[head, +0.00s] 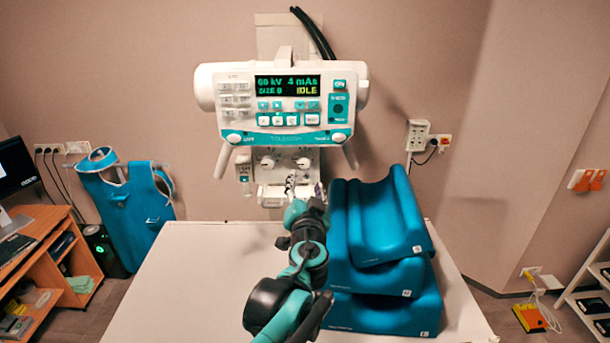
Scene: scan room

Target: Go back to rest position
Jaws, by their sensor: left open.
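My left arm reaches up from the bottom middle of the head view, over the white table (195,285). My left gripper (304,192) is at the far end of the arm, in front of the lower part of the white and teal X-ray unit (283,105). It is small and partly hidden by its own wrist. It is open, and I see nothing held in it. I cannot tell whether it touches the unit. The unit's display reads IDLE. My right gripper is not in view.
Stacked blue positioning cushions (385,275) stand on the table close to the right of my arm. A blue apron (130,210) hangs left of the table. A wooden desk (50,225) is at the left and a white shelf (590,295) at the right. The table's left part is clear.

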